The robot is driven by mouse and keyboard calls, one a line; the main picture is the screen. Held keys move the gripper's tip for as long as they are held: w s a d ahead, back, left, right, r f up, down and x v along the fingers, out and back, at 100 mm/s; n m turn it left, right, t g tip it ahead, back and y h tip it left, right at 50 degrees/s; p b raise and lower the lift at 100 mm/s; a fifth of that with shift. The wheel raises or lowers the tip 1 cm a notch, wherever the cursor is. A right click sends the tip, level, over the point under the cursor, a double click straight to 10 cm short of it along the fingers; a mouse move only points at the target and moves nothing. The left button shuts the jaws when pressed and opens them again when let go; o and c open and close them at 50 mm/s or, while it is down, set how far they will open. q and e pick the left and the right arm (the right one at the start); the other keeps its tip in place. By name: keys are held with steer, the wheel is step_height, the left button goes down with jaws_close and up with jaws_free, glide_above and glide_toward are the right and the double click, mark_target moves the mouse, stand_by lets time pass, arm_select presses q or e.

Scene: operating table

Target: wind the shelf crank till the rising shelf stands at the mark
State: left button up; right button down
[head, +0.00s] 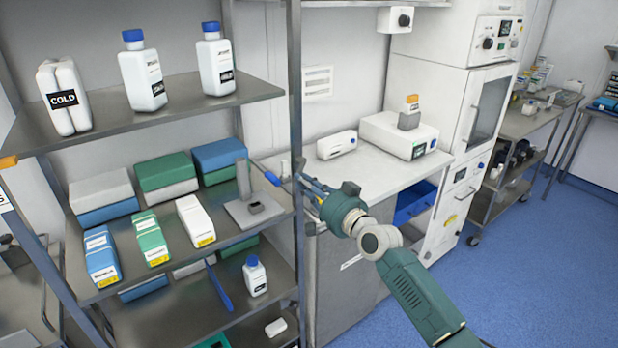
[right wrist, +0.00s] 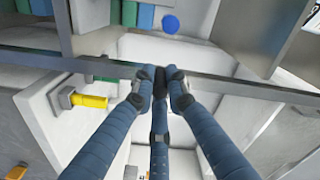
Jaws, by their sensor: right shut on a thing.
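My right gripper (head: 295,181) reaches in from the right to the shelf rack's right front post. Beside its fingertips a thin rod ends in a blue grip (head: 272,178), which looks like the shelf crank. In the right wrist view my right gripper (right wrist: 160,88) has its fingers closed around a small dark piece, seemingly the crank's handle; the fingers hide most of it. A grey upright with a flat plate (head: 240,213) stands on the middle shelf, left of the gripper; I cannot tell whether it is the rising shelf. No mark is clearly readable. My left gripper is not in view.
The rack's upper shelf (head: 185,108) holds white bottles and a COLD pack; the middle one holds several boxes. A small bottle (head: 254,277) stands below. A worktop (head: 370,172) with white devices lies behind my right arm. Blue floor (head: 540,270) is free at right.

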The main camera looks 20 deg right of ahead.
steer(key=shift+s+a+r+m+p, duration=0.1)
steer(key=shift+a+r+m+p, duration=0.3)
steer(key=shift+m, duration=0.45)
steer(key=shift+s+a+r+m+p, duration=0.1)
steer(key=shift+a+m+p, duration=0.05)
steer(key=shift+m+p, duration=0.55)
steer(key=shift+s+a+r+m+p, duration=0.1)
steer(key=shift+a+r+m+p, duration=0.15)
steer(key=shift+m, duration=0.7)
steer(key=c, duration=1.7)
jaws_free()
steer(key=shift+a+r, duration=0.1)
steer(key=shift+c, duration=0.2)
steer(key=v, duration=1.2)
